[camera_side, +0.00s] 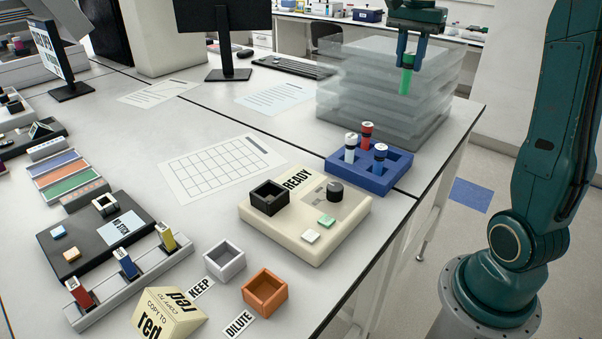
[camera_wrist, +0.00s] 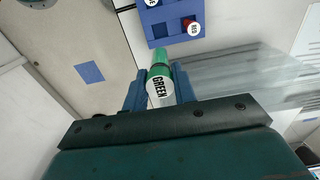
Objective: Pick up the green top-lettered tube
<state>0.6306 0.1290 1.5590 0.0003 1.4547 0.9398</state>
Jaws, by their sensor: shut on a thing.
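My gripper (camera_side: 411,52) is shut on a green tube (camera_side: 405,82) and holds it up in the air, in front of the clear stacked trays. In the wrist view the tube (camera_wrist: 159,86) sits between the two blue fingers of my gripper (camera_wrist: 160,92); its white top reads GREEN. The blue rack (camera_side: 370,178) stands on the table below, apart from the tube.
Clear stacked trays (camera_side: 370,100) stand close behind the rack. A cream device (camera_side: 310,225) labelled READY is in front of the rack. An orange open box (camera_side: 264,292) and a white open box (camera_side: 224,261) are nearer. The table's right edge runs beside the rack.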

